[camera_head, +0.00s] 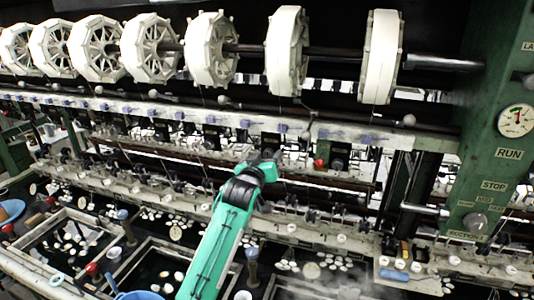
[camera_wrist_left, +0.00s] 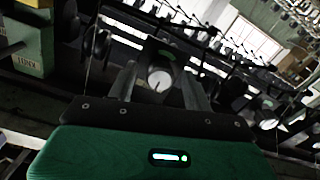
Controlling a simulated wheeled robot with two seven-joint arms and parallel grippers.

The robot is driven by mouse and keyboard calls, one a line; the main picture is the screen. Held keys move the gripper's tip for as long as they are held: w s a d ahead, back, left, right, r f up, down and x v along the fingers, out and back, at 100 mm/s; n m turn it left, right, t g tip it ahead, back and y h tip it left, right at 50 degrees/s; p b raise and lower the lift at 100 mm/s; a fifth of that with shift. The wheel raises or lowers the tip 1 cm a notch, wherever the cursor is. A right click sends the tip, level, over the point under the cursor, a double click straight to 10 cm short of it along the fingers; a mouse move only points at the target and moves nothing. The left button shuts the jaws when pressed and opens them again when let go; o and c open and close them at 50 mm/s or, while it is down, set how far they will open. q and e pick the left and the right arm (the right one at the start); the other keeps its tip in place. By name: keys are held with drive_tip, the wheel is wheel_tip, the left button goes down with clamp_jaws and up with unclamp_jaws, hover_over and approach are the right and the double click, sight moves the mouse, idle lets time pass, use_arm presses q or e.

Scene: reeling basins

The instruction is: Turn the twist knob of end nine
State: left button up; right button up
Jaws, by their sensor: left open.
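My left gripper (camera_head: 266,164) reaches the middle of the reeling frame in the head view, over the row of small fittings below the long pale rail. In the left wrist view my left gripper (camera_wrist_left: 160,74) is open, with one finger on each side of a pale round knob (camera_wrist_left: 159,80) on a dark box. The knob shows between the fingers, and I cannot tell whether they touch it. No number is readable on it. In the head view my gripper and arm hide that spot. My right gripper is not in view.
Large white reels (camera_head: 287,50) hang on a shaft above. A green control post (camera_head: 490,150) with a gauge and a SPEED-style dial (camera_head: 475,223) stands at right. Basins with white cocoons and a blue bowl (camera_head: 138,296) lie below. A red knob (camera_head: 320,163) sits just right of my gripper.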

use_arm(q)
drive_tip(key=shift+w, duration=0.15)
drive_tip(key=c, duration=1)
